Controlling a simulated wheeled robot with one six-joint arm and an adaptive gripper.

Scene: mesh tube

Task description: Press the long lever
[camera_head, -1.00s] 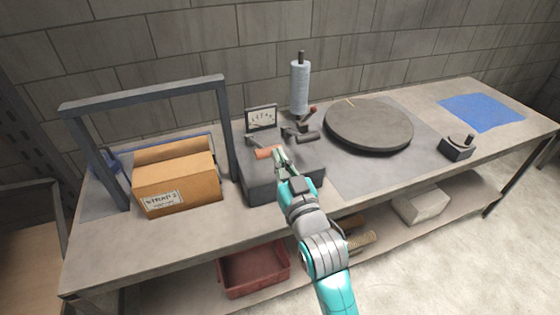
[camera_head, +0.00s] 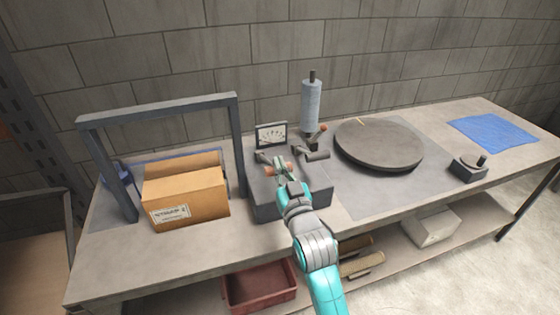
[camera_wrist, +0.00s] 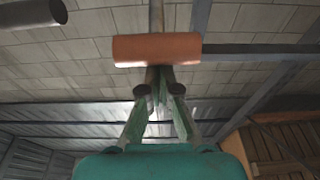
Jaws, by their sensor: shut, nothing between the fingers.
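A lever with an orange cross grip (camera_head: 269,171) stands at the front of a dark grey control box (camera_head: 262,207) on the bench. In the wrist view, the orange grip (camera_wrist: 157,49) lies crosswise just beyond my fingertips, with its shaft running up behind it. My gripper (camera_head: 281,167) is shut and empty, over the box at the grip, and hides part of it. Its fingertips also show in the wrist view (camera_wrist: 157,80); I cannot tell whether they touch the grip. A lever with a red-brown knob (camera_head: 323,128) and a dark grey handle (camera_head: 317,155) are behind, to the right.
A dial gauge (camera_head: 271,134) stands behind the box. A cardboard box (camera_head: 184,195) under a grey frame (camera_head: 240,150) is to the left. A blue-grey mesh tube (camera_head: 311,103) stands at the back, and a round turntable (camera_head: 379,147) is to the right.

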